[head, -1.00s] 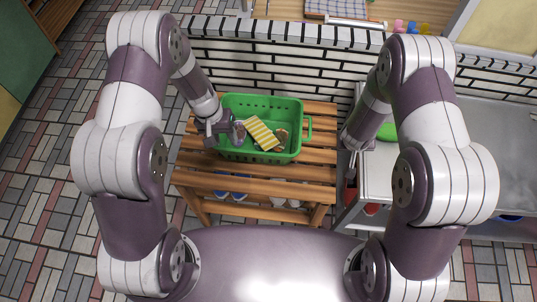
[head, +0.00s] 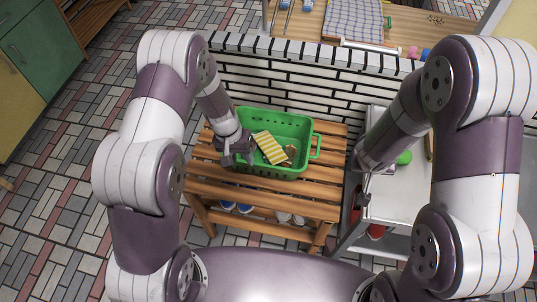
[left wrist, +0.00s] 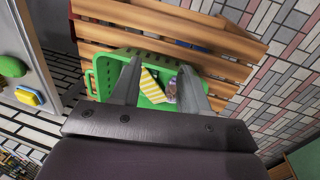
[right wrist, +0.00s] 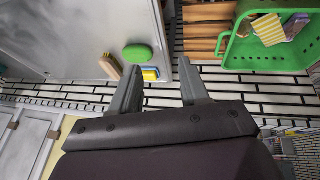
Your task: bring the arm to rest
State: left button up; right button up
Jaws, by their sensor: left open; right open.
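My left gripper (head: 232,158) is open at the left rim of a green basket (head: 312,158) in the head view. Its two fingers (left wrist: 162,66) are apart in the left wrist view, with the basket and a yellow-striped cloth (left wrist: 151,86) beyond them. I see nothing held between them. My right gripper (head: 358,178) is near the left edge of a grey metal counter (head: 388,208), partly hidden by its own arm. In the right wrist view its fingers (right wrist: 158,68) are apart and empty, with the counter beyond.
The basket stands on a slatted wooden bench (head: 262,198), with shoes (head: 236,207) below. A green round item (right wrist: 137,54) and a yellow-and-blue sponge (right wrist: 150,74) lie on the counter. A white brick wall (head: 290,79) runs behind. Tiled floor (head: 60,200) is open at left.

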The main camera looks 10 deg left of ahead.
dwell(0.4)
jog(key=s+a+r+g+y, duration=0.1)
jog(key=s+a+g+y, duration=0.1)
jog(key=s+a+y, duration=0.3)
pick_arm(q)
jog(key=s+a+r+y, duration=0.1)
jog(key=s+r, duration=0.6)
jog(key=r, duration=0.2)
jog(key=s+a+r+t+y, duration=0.1)
jog(key=s+a+r, duration=0.1)
jog(key=s+r, duration=0.5)
jog(key=shift+a+r+t, duration=0.25)
jog(key=shift+r+t, duration=0.05)
jog(key=shift+r, duration=0.65)
pick_arm(e)
jog(key=s+d+r+h, duration=0.2)
jog(key=s+d+r, duration=0.2)
jog(key=r, duration=0.3)
jog(key=shift+s+r+n+g, duration=0.3)
jog(key=shift+s+g, duration=0.1)
jog(key=shift+s, duration=0.15)
